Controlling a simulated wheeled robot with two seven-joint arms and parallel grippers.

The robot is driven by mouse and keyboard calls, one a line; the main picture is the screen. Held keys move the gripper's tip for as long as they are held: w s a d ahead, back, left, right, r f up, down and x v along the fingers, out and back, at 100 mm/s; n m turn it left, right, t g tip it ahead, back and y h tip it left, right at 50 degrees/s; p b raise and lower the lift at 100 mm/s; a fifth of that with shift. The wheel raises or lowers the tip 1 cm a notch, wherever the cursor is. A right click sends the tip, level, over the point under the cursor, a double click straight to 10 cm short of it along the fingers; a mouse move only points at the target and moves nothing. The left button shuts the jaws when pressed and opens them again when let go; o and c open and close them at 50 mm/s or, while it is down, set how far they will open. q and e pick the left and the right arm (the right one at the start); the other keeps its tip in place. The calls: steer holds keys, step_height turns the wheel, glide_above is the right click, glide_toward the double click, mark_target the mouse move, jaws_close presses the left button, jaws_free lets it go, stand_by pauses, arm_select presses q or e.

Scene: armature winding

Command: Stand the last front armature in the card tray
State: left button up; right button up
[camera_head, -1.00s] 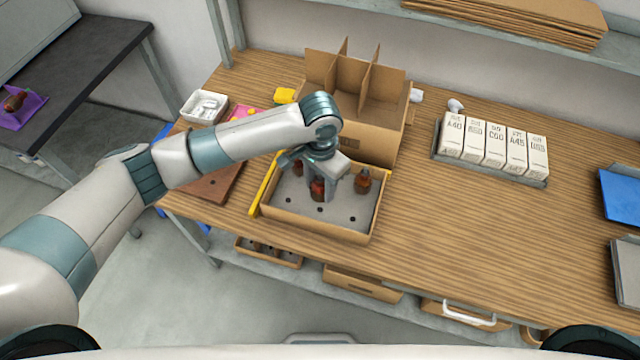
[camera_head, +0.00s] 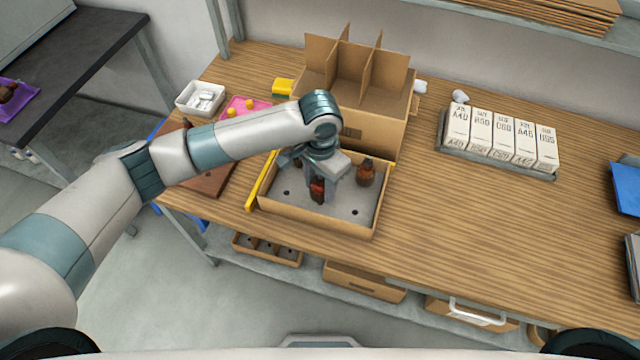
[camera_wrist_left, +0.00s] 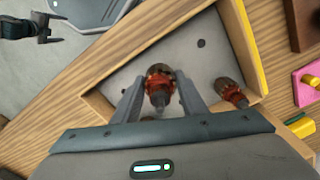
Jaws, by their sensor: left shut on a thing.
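My left gripper (camera_head: 318,198) is over the card tray (camera_head: 312,223), with its fingers pointing down and shut on a dark red-brown armature (camera_head: 317,187). The held armature is upright between the fingertips in the left wrist view (camera_wrist_left: 160,88). I cannot tell whether its lower end touches the tray floor. Another armature (camera_head: 366,173) stands in the tray to the right of the gripper. One more (camera_head: 297,163) is at the back left, partly hidden by my wrist; it shows clearly in the left wrist view (camera_wrist_left: 231,92). A dark shape, apparently my right gripper (camera_wrist_left: 32,27), shows small at the upper left there.
Small holes (camera_head: 354,212) show in the tray floor along the front. A divided carton (camera_head: 372,137) stands close behind the tray. A yellow bar (camera_head: 262,180) lies along its left side. Labelled white boxes (camera_head: 500,138) stand at the right. The table between is clear.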

arm_select(q)
steer(key=shift+f, duration=0.8)
steer(key=shift+f, duration=0.2)
steer(key=o, duration=1.3)
steer(key=shift+r, duration=0.1)
steer(key=shift+r+p, duration=1.6)
steer(key=shift+p, duration=0.15)
steer(key=shift+r+p, duration=2.1)
steer(key=shift+p, duration=0.35)
steer(key=shift+r, duration=1.2)
